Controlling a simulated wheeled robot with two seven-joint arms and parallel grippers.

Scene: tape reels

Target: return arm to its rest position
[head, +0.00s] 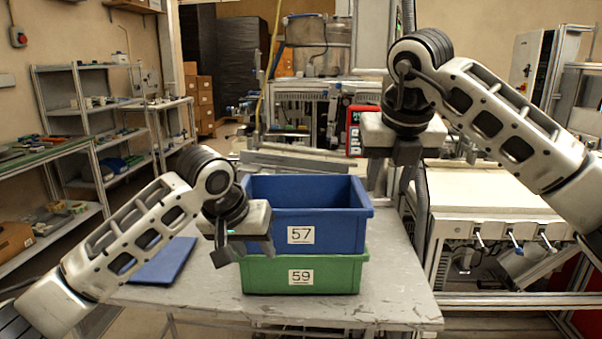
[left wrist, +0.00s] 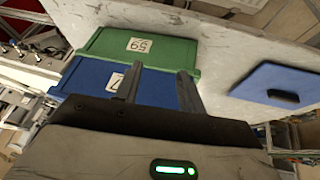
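The blue crate (head: 335,228), labelled 57, sits on top of the green crate (head: 340,275), labelled 59, on the table. Both crates also show in the left wrist view, the blue one (left wrist: 90,80) and the green one (left wrist: 110,44). My left gripper (head: 225,250) hangs at the front left of the blue crate, fingers pointing down. Its two fingers (left wrist: 158,82) stand apart with nothing between them. My right gripper (head: 392,185) is raised to the right of the blue crate, fingers down and apart, and holds nothing that I can see.
A flat blue lid (head: 162,261) lies on the grey table (head: 400,300) left of the crates; its dark handle shows in the left wrist view. Shelves (head: 100,110) stand at the left. A white-topped bench (head: 490,190) stands at the right. The table's front right is bare.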

